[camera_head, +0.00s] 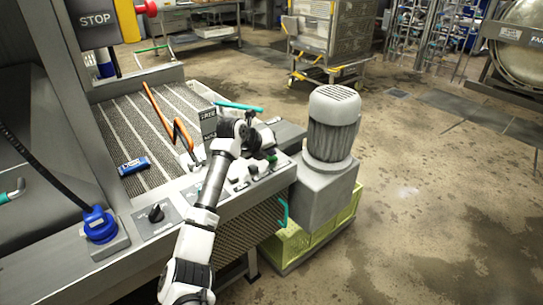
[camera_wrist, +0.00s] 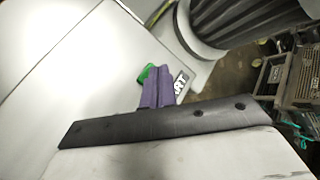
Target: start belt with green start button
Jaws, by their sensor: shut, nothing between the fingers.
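The green start button (camera_wrist: 146,75) shows in the wrist view on a pale metal panel, partly covered by my fingers. Beside it is a label (camera_wrist: 181,84) of which "ART" can be read. My gripper (camera_wrist: 157,72) has its two purple fingers together and empty, with the tips right at the button. I cannot tell whether they touch it. In the head view, my gripper (camera_head: 258,145) is over the right end of the control panel, and the button is hard to make out there. The ribbed belt (camera_head: 115,120) lies behind the panel.
A blue packet (camera_head: 133,165) and an orange bar (camera_head: 166,118) are on the belt. A black knob (camera_head: 155,213) and a blue connector (camera_head: 99,223) are on the panel's left. A grey motor (camera_head: 332,125) stands close on the right. The floor further right is clear.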

